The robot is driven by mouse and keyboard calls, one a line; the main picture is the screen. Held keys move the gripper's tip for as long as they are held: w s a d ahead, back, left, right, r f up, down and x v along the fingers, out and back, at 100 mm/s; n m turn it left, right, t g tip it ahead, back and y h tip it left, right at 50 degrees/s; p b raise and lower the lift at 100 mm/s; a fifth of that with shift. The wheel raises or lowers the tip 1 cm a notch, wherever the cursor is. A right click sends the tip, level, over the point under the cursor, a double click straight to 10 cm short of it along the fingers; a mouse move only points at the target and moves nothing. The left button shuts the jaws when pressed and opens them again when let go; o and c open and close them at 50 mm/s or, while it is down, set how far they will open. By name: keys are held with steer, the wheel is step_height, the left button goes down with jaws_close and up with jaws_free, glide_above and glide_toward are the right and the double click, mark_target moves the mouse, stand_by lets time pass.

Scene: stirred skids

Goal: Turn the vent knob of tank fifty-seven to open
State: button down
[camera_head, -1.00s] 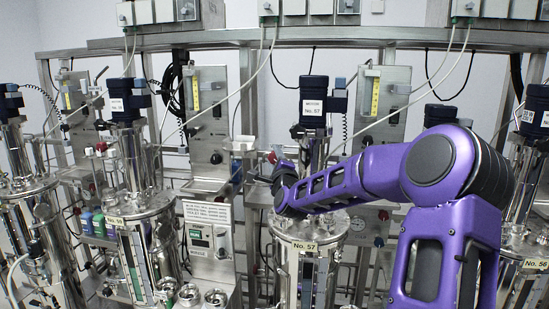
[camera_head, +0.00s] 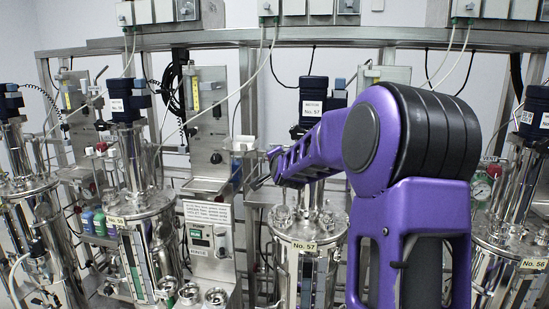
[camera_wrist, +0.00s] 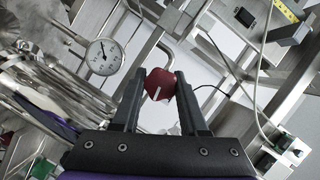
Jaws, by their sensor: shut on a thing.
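Tank fifty-seven (camera_head: 283,236) is a steel vessel with a "No. 57" label, in the lower middle of the head view. Its motor (camera_head: 313,108) also carries the number 57. In the wrist view a red knob (camera_wrist: 159,86) with a white pointer line sits between the fingertips of my gripper (camera_wrist: 160,78). The fingers are shut on it from both sides, and the line is slanted. In the head view my gripper (camera_head: 262,178) reaches to the panel behind the tank, at its upper left. My arm hides the knob there.
A pressure gauge (camera_wrist: 104,57) is left of the knob in the wrist view, with steel pipes around. In the head view tank 56 (camera_head: 505,240) stands at right and another tank (camera_head: 150,205) at left. A panel with a display (camera_head: 205,237) is between them.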

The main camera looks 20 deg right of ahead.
steer(key=shift+a+n+g, duration=0.1)
steer(key=shift+n+g, duration=0.3)
steer(key=shift+n, duration=0.3)
steer(key=shift+c, duration=2.2)
jaws_free()
